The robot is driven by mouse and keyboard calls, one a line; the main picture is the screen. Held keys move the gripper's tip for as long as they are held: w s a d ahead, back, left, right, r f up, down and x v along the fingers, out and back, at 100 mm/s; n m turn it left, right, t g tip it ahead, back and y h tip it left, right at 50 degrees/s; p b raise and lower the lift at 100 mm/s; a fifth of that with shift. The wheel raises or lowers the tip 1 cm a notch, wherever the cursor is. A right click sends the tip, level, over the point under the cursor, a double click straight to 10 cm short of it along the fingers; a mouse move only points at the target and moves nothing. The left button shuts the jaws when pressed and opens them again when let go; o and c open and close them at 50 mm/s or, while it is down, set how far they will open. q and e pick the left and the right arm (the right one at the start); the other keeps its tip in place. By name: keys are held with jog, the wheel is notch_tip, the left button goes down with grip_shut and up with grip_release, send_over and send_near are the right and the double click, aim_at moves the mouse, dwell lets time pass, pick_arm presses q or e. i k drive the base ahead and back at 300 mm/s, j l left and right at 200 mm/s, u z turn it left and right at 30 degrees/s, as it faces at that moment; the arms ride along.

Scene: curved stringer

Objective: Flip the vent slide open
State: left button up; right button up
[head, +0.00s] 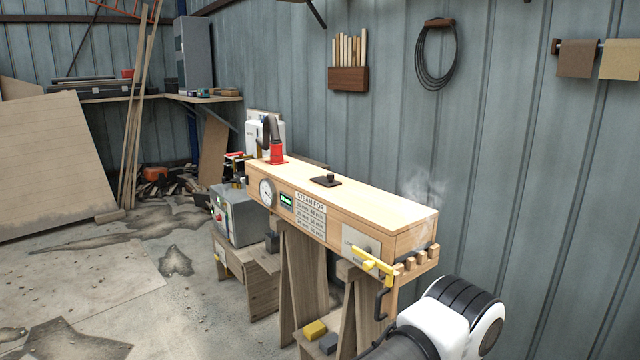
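A long wooden steam box (340,195) stands on wooden trestles in the middle of the head view. A small dark plate with a knob (326,180), which looks like the vent slide, lies flat on its top. I cannot tell from here whether an opening shows beneath it. A white and black part of my arm shows at the lower right, in front of and below the box's right end. No gripper fingers are visible, and nothing of mine touches the plate.
A yellow latch handle (372,264) and wooden pegs are at the box's right end, with faint steam above. A red fitting (276,154) rises from the far end. A grey control box (237,215) stands left. The space above the box is clear.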

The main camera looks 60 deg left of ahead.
aim_at(328, 181)
jog(key=u, duration=1.8)
jog(key=z, duration=0.2)
jog(key=i+j+z, duration=0.35)
jog(key=j, duration=0.25)
jog(key=i+j+z, duration=0.15)
jog(key=j, duration=0.2)
jog(key=i+j+z, duration=0.35)
jog(key=j, duration=0.35)
jog(key=i+j, duration=0.15)
jog(key=j, duration=0.25)
jog(key=i+j, duration=0.1)
jog(key=j, duration=0.35)
jog(key=i+j, duration=0.15)
jog(key=j, duration=0.25)
jog(key=i+j+z, duration=0.1)
jog(key=j, duration=0.35)
jog(key=i+j, duration=0.15)
jog(key=j, duration=0.25)
jog(key=i+j, duration=0.15)
jog(key=j, duration=0.3)
jog(key=i+j, duration=0.1)
jog(key=j, duration=0.3)
jog(key=i+j, duration=0.15)
jog(key=j, duration=0.3)
jog(key=z, duration=0.05)
